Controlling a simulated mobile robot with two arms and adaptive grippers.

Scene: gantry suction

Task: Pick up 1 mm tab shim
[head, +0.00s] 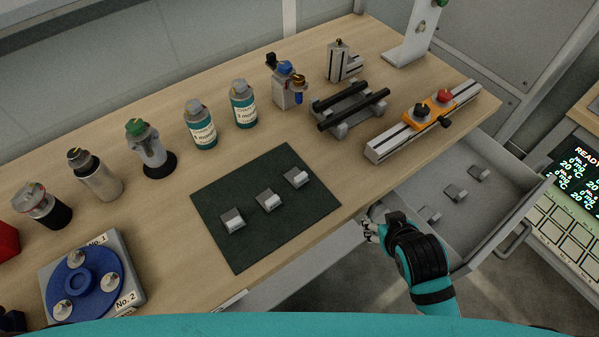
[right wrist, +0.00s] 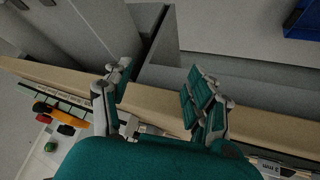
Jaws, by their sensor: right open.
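Small grey metal pieces lie in two places, and I cannot read which is the 1 mm tab shim. In the head view, three sit on the dark green mat: a left one (head: 232,220), a middle one (head: 268,201) and a right one (head: 297,178). My right gripper (head: 373,226) is open at the table's front edge, left of the drawer. The right wrist view shows its spread fingers (right wrist: 160,88) with nothing held. My left gripper is not in view.
Behind the mat stand several bottles (head: 200,125) and fittings. A rail with an orange block (head: 433,109) lies at the right; a blue round fixture (head: 82,283) is at the left. A blue bin (right wrist: 303,20) shows in the wrist view. The drawer walls stand beside my right arm.

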